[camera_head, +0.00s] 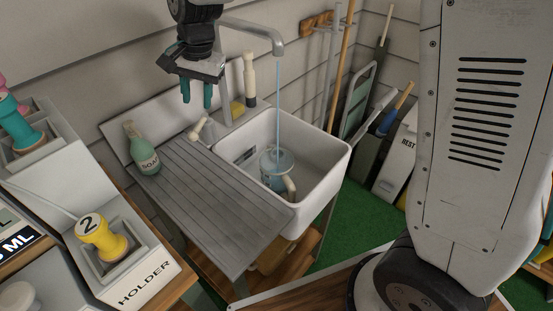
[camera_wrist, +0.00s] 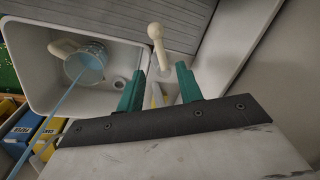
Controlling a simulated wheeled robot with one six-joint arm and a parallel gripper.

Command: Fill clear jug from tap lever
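The clear jug (camera_head: 277,163) stands inside the white sink (camera_head: 338,157), its pale handle toward the front right. A blue stream of water (camera_head: 278,100) falls from the tap spout (camera_head: 271,42) into it. The jug also shows in the wrist view (camera_wrist: 86,66), with the stream entering its mouth. The fill level is unclear. In the wrist view a cream lever (camera_wrist: 157,45) lies beyond my fingertips. My gripper (camera_head: 196,104) is open and empty above the sink's back left, apart from both levers.
A green soap bottle (camera_head: 143,150) stands on the ribbed drainboard (camera_head: 210,190). A yellow sponge (camera_head: 237,109) lies on the sink's back ledge. A yellow weight-like piece (camera_head: 97,235) sits in a holder at front left. Brooms (camera_head: 338,70) lean at the back right.

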